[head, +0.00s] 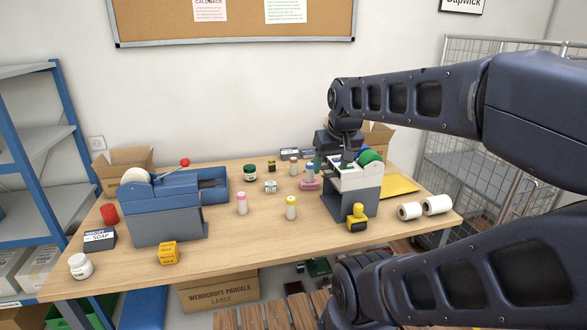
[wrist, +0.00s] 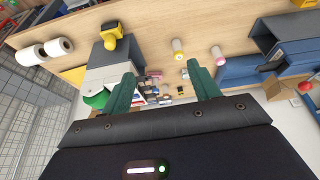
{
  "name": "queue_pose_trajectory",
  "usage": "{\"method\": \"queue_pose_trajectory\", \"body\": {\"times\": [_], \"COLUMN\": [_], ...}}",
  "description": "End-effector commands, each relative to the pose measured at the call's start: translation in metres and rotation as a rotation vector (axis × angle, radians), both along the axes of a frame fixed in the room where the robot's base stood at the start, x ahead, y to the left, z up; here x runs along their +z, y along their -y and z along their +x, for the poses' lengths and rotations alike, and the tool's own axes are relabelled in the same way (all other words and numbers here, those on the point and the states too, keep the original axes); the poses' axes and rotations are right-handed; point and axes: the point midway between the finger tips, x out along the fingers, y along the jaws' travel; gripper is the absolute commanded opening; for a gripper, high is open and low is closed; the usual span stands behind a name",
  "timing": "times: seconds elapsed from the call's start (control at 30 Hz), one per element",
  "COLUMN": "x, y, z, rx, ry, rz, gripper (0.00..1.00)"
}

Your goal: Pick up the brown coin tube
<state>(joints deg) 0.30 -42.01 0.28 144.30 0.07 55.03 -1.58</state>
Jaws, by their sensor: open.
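The likely brown coin tube (head: 293,167) is a small white cylinder with a brownish-orange top. It stands upright near the middle of the table in the head view. Similar tubes with a yellow top (head: 291,208), a pink top (head: 241,204) and a blue top (head: 310,172) stand nearby. I cannot pick out the brown tube for certain in the wrist view.
A grey machine with a green roll (head: 370,158) stands close under my gripper, with a yellow stamp (head: 357,217) before it. A blue dispenser (head: 165,212) fills the left. A dark green jar (head: 250,172) and small boxes stand behind. The table's front middle is clear.

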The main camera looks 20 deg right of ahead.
Motion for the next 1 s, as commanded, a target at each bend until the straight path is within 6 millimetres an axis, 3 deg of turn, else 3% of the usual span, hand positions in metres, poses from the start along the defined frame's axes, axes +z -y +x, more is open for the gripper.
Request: {"method": "queue_pose_trajectory", "body": {"times": [0.17, 0.5, 0.77, 1.0], "x": [0.018, 0.043, 0.046, 0.036], "y": [0.001, 0.004, 0.007, 0.011], "z": [0.038, 0.132, 0.209, 0.281], "rx": [0.092, 0.329, 0.514, 0.687], "ry": [-0.031, -0.098, -0.148, -0.191], "rz": [-0.044, -0.139, -0.196, -0.24], "gripper": [0.61, 0.61, 0.61, 0.61]}}
